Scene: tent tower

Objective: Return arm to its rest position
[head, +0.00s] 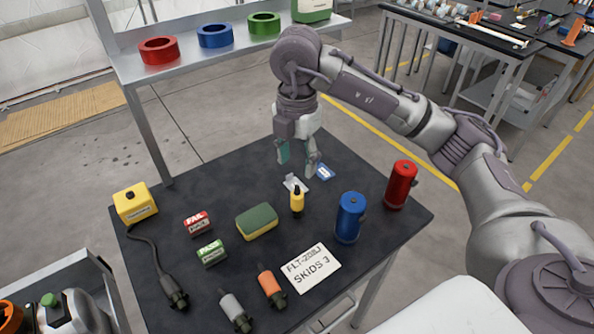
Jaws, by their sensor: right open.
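My right arm comes in from the right side of the head view and reaches over the far part of the dark table (170,222). My right gripper (298,165) points down with its fingers apart. Nothing is seen between them. Below it lie a small whitish item (294,184) and a blue-and-white tag (325,172). From this angle I cannot tell whether the fingertips touch the table or the small items. My left gripper does not show.
Coloured rings stand on a shelf (187,62) behind. Dark workbenches (480,32) stand back right.

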